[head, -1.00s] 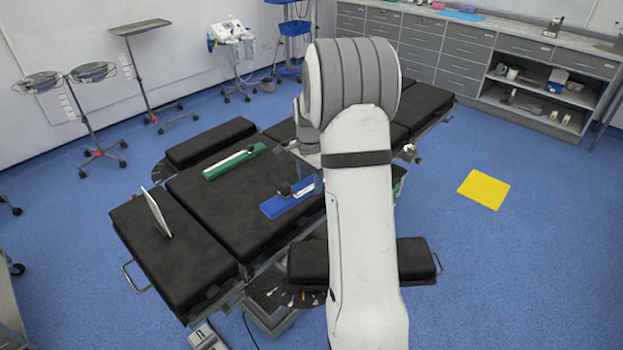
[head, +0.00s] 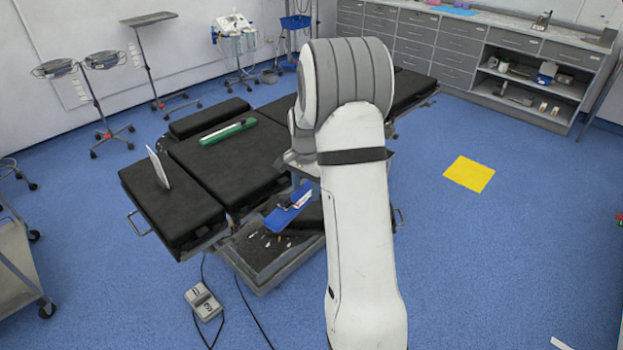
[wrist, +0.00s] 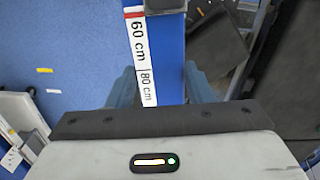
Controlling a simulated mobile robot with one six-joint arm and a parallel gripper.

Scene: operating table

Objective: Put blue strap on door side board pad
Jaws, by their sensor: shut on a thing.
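The blue strap (head: 286,212) with a white measuring strip is held tilted off the near long side of the black operating table (head: 240,165). It also shows in the wrist view (wrist: 172,55), with 60 cm and 80 cm printed on the strip. My gripper (wrist: 160,90) is shut on the strap; in the head view my arm mostly hides it. One black board pad (head: 210,118) juts from the table's far side. The near side board pad is largely hidden behind my arm; only a metal handle (head: 398,218) shows. I cannot tell which pad is door side.
A green strap (head: 228,131) and an upright white panel (head: 158,168) stay on the table. Small items lie on the table base. A foot pedal (head: 203,300) with cables lies on the floor. Open floor with a yellow square (head: 470,174) is at the right.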

